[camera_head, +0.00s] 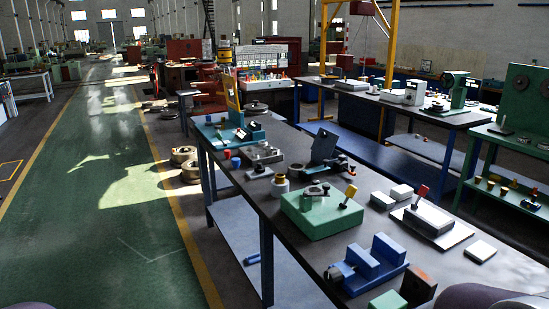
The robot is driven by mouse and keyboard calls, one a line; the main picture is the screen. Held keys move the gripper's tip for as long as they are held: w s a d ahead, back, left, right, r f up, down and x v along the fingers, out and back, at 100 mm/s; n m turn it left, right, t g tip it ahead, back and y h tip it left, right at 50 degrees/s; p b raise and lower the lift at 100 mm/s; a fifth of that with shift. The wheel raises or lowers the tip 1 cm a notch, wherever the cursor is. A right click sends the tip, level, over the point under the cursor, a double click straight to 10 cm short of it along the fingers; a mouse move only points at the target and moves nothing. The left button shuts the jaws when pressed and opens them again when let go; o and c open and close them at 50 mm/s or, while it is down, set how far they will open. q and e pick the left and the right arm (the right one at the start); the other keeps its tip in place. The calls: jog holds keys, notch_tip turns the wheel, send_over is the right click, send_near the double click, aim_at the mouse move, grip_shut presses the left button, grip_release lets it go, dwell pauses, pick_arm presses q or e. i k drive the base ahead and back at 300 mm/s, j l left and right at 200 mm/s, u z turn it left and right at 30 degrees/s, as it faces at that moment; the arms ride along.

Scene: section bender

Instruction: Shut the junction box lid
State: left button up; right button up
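A dark blue-grey panel (323,146) stands raised and tilted on the long workbench, behind the green bender-like block. It looks like the open lid of the junction box, but I cannot be sure. Neither gripper shows in the head view.
The green floor aisle (110,220) on the left is clear.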

aim_at(325, 142)
jog(key=i+j+z, duration=0.7)
jog(key=i+j+u, duration=0.25)
jog(key=i+j, duration=0.65)
jog(key=j, duration=0.05)
